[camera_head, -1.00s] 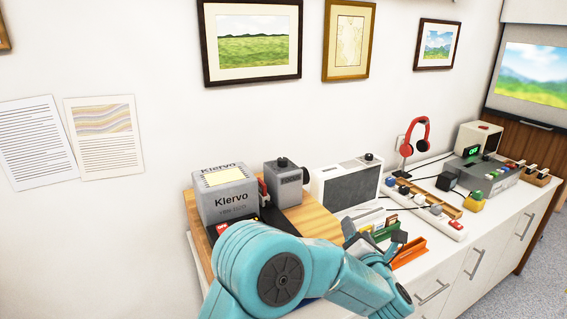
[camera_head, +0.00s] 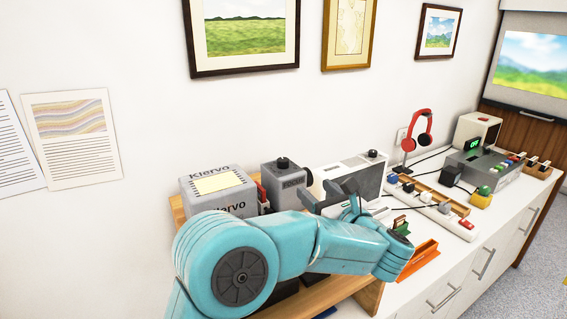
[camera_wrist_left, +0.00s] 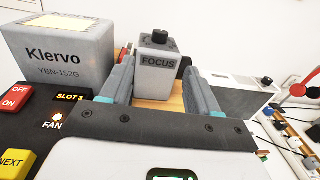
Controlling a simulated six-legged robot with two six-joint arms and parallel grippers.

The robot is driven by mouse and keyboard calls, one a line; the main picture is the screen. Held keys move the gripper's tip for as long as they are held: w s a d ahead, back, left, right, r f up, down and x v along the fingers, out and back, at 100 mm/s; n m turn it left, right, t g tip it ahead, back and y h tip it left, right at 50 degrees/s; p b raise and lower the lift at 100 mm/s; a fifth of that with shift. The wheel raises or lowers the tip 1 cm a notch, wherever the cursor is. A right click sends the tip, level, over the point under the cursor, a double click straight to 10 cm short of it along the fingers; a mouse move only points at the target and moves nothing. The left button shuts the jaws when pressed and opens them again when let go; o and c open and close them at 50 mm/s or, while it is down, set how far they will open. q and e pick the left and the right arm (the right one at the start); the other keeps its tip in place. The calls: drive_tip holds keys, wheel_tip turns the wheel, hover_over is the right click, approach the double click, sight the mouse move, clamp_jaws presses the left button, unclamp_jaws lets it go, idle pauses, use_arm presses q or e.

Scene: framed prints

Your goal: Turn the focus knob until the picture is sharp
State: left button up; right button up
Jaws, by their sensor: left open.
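The knob (camera_wrist_left: 160,37) also shows in the left wrist view, beyond the fingers. My left gripper (camera_head: 340,192) is open and empty, right of the FOCUS box in the head view. In the left wrist view the FOCUS box appears between my two fingers (camera_wrist_left: 158,82), and the knob shows above them. The picture on the screen (camera_head: 540,62) is a blurred landscape of green field, hills and blue sky. My right gripper is not in view.
A white-grey speaker-like box (camera_head: 368,180) stands right of the FOCUS box. An orange tray (camera_head: 418,262), a power strip (camera_head: 440,215) and a red headphone on a stand (camera_head: 416,130) lie farther right. In the wrist view, ON, OFF and NEXT buttons (camera_wrist_left: 14,165) are at left.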

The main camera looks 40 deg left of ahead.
sight(286, 163)
use_arm(q)
drive_tip(key=p+x, duration=0.4)
drive_tip(key=x, duration=1)
drive_tip(key=shift+w+a+p, duration=0.1)
drive_tip(key=shift+a+p, duration=0.1)
drive_tip(key=shift+p, duration=0.1)
drive_tip(key=shift+w+a, duration=0.2)
drive_tip(key=shift+a, duration=0.15)
drive_tip(key=shift+f, duration=0.1)
drive_tip(key=shift+c, duration=0.2)
